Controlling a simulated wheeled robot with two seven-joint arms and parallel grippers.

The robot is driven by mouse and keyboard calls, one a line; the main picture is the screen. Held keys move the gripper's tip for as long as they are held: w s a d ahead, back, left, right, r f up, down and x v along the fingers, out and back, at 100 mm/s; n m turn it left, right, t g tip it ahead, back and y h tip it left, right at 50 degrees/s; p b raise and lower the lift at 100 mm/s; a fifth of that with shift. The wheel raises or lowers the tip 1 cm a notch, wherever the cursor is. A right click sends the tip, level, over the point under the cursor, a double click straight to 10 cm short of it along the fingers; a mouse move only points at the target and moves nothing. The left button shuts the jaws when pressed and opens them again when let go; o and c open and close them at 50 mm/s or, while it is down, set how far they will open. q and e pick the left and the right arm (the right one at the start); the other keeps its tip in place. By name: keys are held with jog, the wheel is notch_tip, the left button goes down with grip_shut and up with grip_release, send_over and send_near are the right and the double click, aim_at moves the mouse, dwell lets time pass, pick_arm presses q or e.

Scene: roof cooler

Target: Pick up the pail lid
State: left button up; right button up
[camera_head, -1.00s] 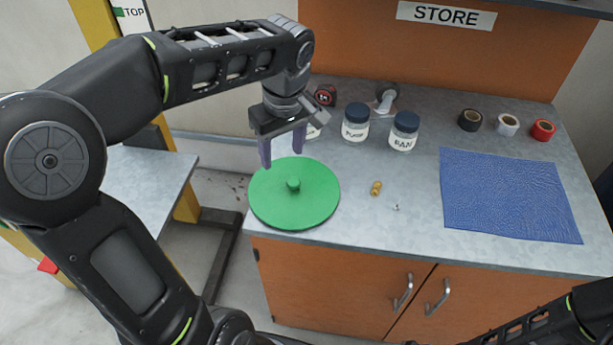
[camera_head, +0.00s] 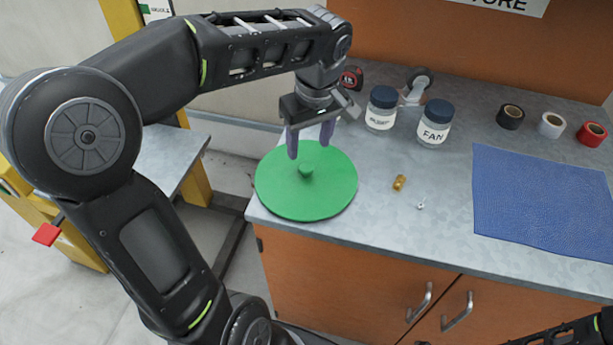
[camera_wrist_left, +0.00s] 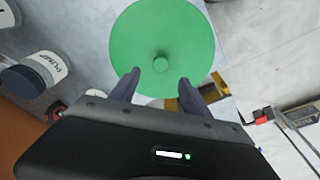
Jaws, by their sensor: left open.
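The pail lid (camera_head: 320,195) is a flat green disc with a small round knob (camera_head: 306,170) in its middle. It lies at the left end of the grey counter. It also shows in the left wrist view (camera_wrist_left: 185,35), with its knob ahead of my fingertips. My left gripper (camera_head: 310,146) is open and empty, with its two purple fingers pointing down above the far part of the lid, close behind the knob. In the left wrist view the fingers (camera_wrist_left: 158,82) stand apart on either side of the knob's line. My right gripper is out of view.
Two labelled jars (camera_head: 381,110) (camera_head: 434,124) stand right of the gripper. A brass fitting (camera_head: 399,183), a small metal piece (camera_head: 420,206), a blue mat (camera_head: 540,205), tape rolls (camera_head: 551,125) and a tape measure (camera_head: 351,77) also lie on the counter (camera_head: 450,165). The counter edge is near the lid.

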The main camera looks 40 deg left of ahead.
aim_at(306, 167)
pick_arm(q)
jog(key=shift+a+f, duration=0.15)
jog(key=shift+f, duration=1.05)
jog(key=shift+w+a+f+p, duration=0.15)
jog(key=shift+f+p, duration=0.1)
jog(key=shift+f, duration=1.05)
jog(key=shift+a+f+p, duration=0.1)
jog(key=shift+f+p, duration=0.1)
jog(key=shift+f, duration=1.1)
grip_shut()
